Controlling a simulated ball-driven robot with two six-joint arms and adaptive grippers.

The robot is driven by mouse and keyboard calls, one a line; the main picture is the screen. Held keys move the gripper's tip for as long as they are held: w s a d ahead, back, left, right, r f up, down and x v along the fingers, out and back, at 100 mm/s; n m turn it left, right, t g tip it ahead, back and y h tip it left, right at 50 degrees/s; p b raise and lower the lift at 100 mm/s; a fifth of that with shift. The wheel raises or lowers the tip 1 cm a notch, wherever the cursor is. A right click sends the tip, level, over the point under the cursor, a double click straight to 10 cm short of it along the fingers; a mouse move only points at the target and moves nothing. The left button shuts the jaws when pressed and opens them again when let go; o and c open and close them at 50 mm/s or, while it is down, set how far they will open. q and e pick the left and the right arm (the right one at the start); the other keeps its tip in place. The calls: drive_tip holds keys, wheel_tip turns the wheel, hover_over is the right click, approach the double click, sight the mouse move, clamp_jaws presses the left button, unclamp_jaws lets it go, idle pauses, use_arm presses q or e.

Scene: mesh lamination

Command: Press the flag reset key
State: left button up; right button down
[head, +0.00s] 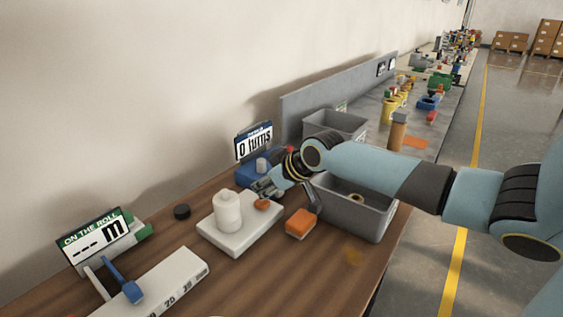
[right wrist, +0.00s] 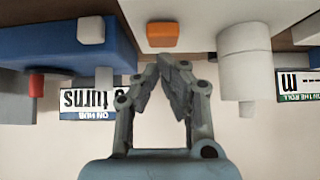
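An orange key (head: 262,204), which I take for the flag reset key though no label shows, sits on a white base (head: 240,238) beside a white cylinder (head: 228,212). In the right wrist view the orange key (right wrist: 162,34) lies just beyond my fingertips, on the white base (right wrist: 195,12). My right gripper (head: 264,187) is over the back end of the base, close to the key. In the right wrist view its fingers (right wrist: 172,62) converge with nothing between them; contact with the key cannot be told. My left gripper is not in view.
A blue device (head: 250,174) with a "0 turns" sign (head: 254,142) stands behind the gripper. An orange block (head: 300,223) and a grey bin (head: 352,212) are to the right. An "on the roll" sign (head: 92,238), a black puck (head: 182,212) and a blue-handled tool (head: 125,280) are left.

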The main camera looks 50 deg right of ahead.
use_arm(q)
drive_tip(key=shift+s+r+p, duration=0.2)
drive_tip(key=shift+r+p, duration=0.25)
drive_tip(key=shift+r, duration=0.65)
use_arm(e)
drive_tip(key=w+r+v, duration=0.1)
drive_tip(key=v, duration=1)
drive_tip(key=shift+a, duration=0.25)
drive_tip(key=shift+w, duration=0.1)
